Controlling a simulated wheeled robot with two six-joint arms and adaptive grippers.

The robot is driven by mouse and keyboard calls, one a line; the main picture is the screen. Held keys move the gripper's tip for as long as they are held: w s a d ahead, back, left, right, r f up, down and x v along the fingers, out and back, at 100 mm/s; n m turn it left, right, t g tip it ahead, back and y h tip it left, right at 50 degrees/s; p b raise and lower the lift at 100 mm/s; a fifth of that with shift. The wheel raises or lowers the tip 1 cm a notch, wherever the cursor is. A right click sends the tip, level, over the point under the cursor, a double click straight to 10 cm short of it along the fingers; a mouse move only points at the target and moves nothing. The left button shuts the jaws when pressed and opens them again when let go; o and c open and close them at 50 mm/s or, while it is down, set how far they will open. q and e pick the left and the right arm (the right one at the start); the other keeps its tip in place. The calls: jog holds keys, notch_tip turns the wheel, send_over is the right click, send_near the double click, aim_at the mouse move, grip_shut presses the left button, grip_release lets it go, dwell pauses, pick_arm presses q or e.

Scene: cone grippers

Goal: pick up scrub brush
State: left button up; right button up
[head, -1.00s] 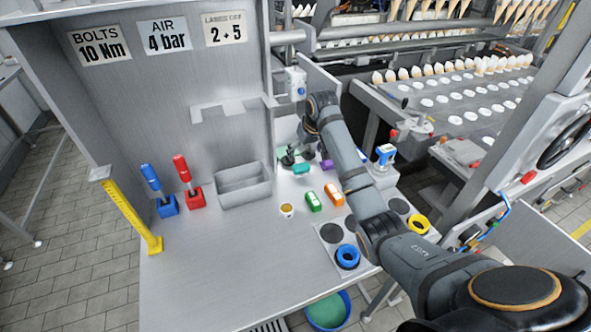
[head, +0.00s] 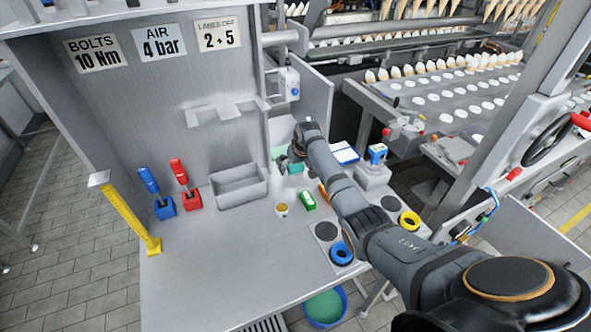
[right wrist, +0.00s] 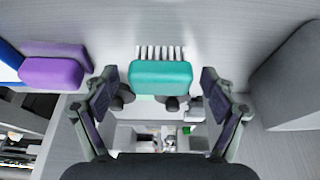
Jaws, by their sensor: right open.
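The scrub brush is a teal block (right wrist: 161,76) with a row of white bristles, lying on the steel worktop. In the right wrist view it lies between the two fingers, with a gap to the finger on each side. My right gripper (right wrist: 158,90) is open and holds nothing. In the head view the gripper (head: 287,164) is over the back of the worktop, and a small teal part of the brush (head: 296,168) shows beside it. My left gripper is in neither view.
A purple block (right wrist: 50,72) lies left of the brush in the right wrist view. A grey bin (head: 240,195) stands left of the gripper. A green block (head: 307,201), a small cup (head: 282,209) and a blue ring (head: 342,254) are nearer. The front left worktop is clear.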

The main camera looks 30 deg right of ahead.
aim_at(296, 166)
jog(key=shift+s+r, duration=0.1)
jog(key=c, duration=1.4)
jog(key=shift+o, duration=0.2)
jog(key=shift+r, duration=0.35)
notch_tip(296, 166, up, 3)
jog(key=shift+s+b, duration=0.15)
jog(key=shift+b, duration=0.5)
jog(key=s+r+b, duration=0.2)
jog(key=s+r, duration=0.7)
jog(key=s, duration=0.4)
jog(key=shift+s+a+r, duration=0.15)
jog(key=shift+s+a, duration=0.15)
jog(key=shift+a, duration=0.15)
